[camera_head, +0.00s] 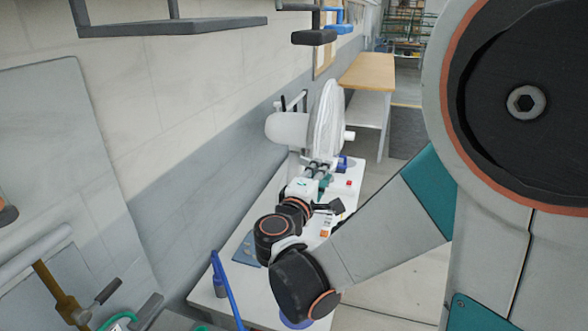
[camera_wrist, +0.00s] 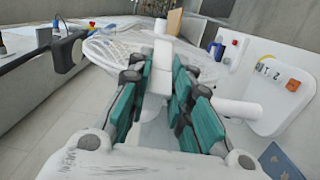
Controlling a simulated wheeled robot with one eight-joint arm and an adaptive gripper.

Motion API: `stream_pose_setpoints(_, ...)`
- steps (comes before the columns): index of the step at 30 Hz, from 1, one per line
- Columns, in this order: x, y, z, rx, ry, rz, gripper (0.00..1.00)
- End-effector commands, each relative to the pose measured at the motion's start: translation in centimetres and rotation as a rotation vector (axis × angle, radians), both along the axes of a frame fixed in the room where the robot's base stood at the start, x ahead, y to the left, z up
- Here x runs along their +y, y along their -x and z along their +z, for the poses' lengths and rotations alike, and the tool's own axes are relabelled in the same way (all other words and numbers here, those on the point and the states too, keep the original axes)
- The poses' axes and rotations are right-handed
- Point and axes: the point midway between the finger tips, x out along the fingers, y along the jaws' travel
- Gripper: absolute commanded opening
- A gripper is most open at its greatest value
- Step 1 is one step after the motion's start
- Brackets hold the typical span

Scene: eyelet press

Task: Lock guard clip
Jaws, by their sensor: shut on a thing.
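A white round wire guard (camera_head: 328,128) stands on the long white table, with a rounded white housing (camera_head: 288,129) on its left. The guard (camera_wrist: 112,46) also spreads behind my fingers in the wrist view. My gripper (camera_wrist: 162,82), with teal finger pads, is shut on a white upright piece (camera_wrist: 160,70) at the guard's near edge. This piece looks like the guard clip; its lower part is partly hidden between the fingers. In the head view my gripper (camera_head: 319,170) is small, just below the guard, and the clip cannot be made out.
A blue flat piece (camera_head: 246,248) lies on the white table (camera_head: 268,205). A wooden-topped table (camera_head: 368,70) stands behind.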

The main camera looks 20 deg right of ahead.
Motion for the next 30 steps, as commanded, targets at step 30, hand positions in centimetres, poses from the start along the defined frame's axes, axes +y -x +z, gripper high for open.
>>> stream_pose_setpoints(30, 0.09, 0.04, -0.06, 0.001, -0.001, 0.001, 0.31)
